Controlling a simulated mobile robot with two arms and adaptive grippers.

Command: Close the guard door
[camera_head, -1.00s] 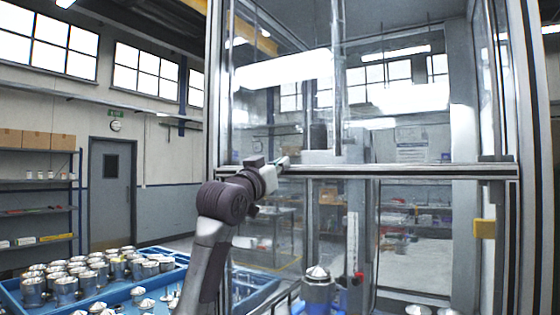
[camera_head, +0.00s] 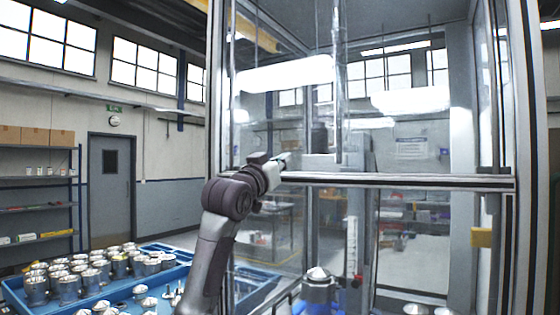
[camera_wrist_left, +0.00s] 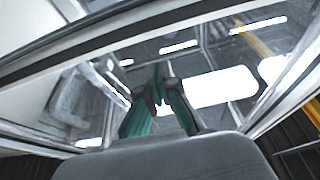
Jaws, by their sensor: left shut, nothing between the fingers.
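The guard door is a clear panel in a metal frame at the front of the tall machine enclosure, and its horizontal lower rail (camera_head: 400,181) crosses the opening at mid-height in the head view. Open space shows below the rail. My left gripper (camera_head: 284,159) is at the left part of the rail, its tip just above it in the picture; I cannot tell whether it touches. In the left wrist view the two green fingers (camera_wrist_left: 159,97) are shut and empty, with the clear panel and ceiling lights beyond and a metal rail (camera_wrist_left: 140,38) slanting across. My right gripper is not in view.
A yellow block (camera_head: 482,237) sits at the enclosure's right post. A metal housing (camera_head: 318,286) stands inside below the rail. Blue trays (camera_head: 180,273) with several metal parts lie at the lower left. Shelves (camera_head: 40,190) stand far left.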

